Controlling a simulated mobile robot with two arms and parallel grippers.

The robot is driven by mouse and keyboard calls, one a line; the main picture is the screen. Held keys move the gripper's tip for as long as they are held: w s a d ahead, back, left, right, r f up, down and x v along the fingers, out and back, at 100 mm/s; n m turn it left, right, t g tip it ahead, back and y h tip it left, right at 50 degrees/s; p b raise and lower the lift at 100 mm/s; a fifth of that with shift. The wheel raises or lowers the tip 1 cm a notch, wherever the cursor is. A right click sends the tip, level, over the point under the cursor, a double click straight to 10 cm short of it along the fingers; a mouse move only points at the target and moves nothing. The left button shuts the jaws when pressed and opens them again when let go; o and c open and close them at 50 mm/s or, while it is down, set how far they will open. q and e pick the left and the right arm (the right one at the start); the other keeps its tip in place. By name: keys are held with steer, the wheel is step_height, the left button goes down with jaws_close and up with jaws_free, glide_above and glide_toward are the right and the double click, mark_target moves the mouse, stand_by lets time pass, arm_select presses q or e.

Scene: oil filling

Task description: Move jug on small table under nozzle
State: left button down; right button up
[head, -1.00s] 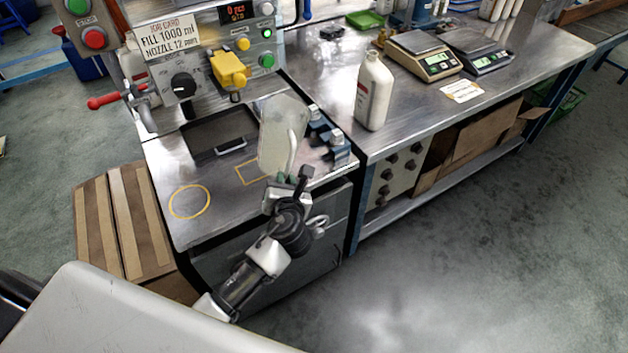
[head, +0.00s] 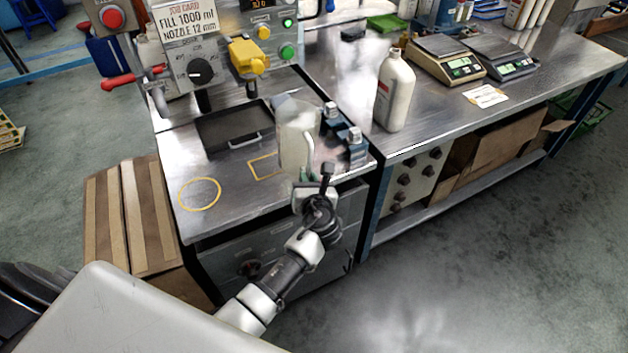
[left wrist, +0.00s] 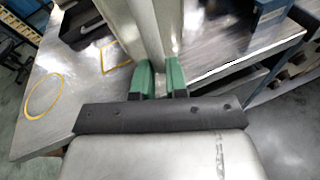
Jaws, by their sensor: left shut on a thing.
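A translucent jug (head: 296,135) is held over the right part of the small metal table (head: 223,222) in the head view. Its handle side faces my left gripper (head: 304,177), which is shut on it. In the left wrist view, the green fingers (left wrist: 160,80) close on the grey jug handle (left wrist: 165,35). I cannot tell whether the jug's base touches the table. Two dark nozzles (head: 251,88) hang from the filling machine (head: 215,68), left of and behind the jug, one below a yellow block (head: 248,57). My right gripper is not in view.
A black drip tray (head: 222,142) lies under the nozzles. A yellow circle (head: 200,194) and a yellow rectangle (head: 262,166) mark the table. Blue clamps (head: 345,142) stand right of the jug. A white bottle (head: 395,92) and scales (head: 447,60) stand on the long bench.

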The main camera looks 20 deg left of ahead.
arm_select(q)
steer(key=shift+s+a+f, duration=0.2)
steer(key=shift+a+f, duration=0.35)
steer(key=shift+a, duration=0.3)
steer(key=shift+s+a, duration=0.25)
steer(key=shift+a, duration=0.8)
steer(key=shift+s+a, duration=0.25)
steer(key=shift+a, duration=0.85)
steer(key=shift+s+a, duration=0.25)
steer(key=shift+a, duration=0.8)
steer(key=shift+f, duration=0.2)
steer(key=shift+s+f, duration=0.1)
steer(key=c, duration=1.1)
jaws_free()
